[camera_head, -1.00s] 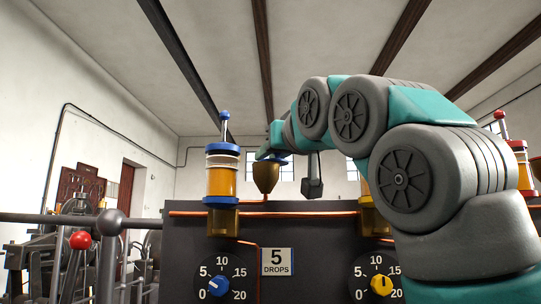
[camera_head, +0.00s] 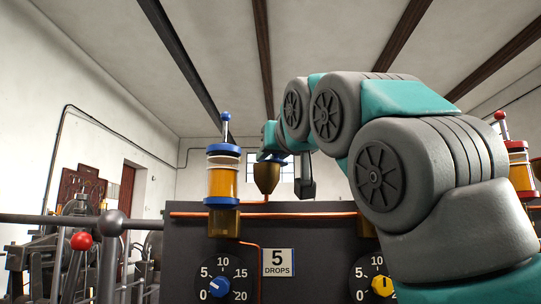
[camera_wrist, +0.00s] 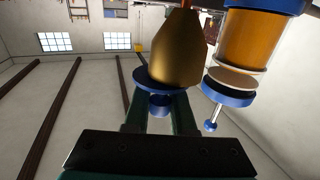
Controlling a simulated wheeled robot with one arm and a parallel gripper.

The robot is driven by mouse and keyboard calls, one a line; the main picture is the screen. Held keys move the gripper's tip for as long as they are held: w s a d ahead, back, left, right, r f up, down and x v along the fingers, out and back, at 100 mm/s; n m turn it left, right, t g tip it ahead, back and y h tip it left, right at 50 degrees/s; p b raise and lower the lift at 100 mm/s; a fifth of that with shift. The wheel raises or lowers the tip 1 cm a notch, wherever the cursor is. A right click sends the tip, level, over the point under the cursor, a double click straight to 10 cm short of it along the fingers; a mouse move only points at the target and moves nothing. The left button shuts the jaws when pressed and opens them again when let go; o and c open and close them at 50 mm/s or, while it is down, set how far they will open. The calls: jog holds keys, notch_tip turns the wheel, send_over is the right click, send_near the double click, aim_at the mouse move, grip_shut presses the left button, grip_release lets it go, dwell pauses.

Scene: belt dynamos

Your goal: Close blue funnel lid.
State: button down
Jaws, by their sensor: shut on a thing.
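The brown-gold funnel (camera_head: 266,179) stands on top of the dark panel, left of my arm. Its blue lid (camera_head: 272,158) shows at the funnel's mouth, partly hidden by my gripper (camera_head: 267,142). In the wrist view, which appears upside down, the funnel (camera_wrist: 177,50) has the blue lid (camera_wrist: 143,84) at its wide end. The lid's far side is hidden, so I cannot tell whether it is fully seated. My gripper (camera_wrist: 160,104) is shut on the lid's blue knob (camera_wrist: 158,105), with one finger on each side.
An oil cup (camera_head: 222,180) with blue caps and a thin upright pin stands close left of the funnel. The panel carries a blue-knob dial (camera_head: 219,286), a yellow-knob dial (camera_head: 381,286) and a "5 drops" sign (camera_head: 278,262). A red-topped cup (camera_head: 519,170) is far right.

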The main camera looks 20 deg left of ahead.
jog(key=shift+f+h, duration=0.1)
jog(key=shift+h, duration=0.2)
jog(key=shift+s+a, duration=0.1)
jog(key=shift+a, duration=0.05)
dwell(0.3)
jog(key=shift+m+t+h+p, duration=0.3)
jog(key=shift+m+t+h, duration=0.2)
jog(key=shift+m, duration=0.1)
dwell(0.3)
jog(key=shift+r+m+t+h+p, duration=0.2)
jog(key=shift+m+t+h+p, duration=0.3)
jog(key=shift+m+h+p, duration=0.45)
jog(key=shift+a+m+t+h+p, duration=0.15)
jog(key=shift+m+t+h+p, duration=0.25)
jog(key=shift+h+p, duration=0.7)
jog(key=shift+f, duration=0.1)
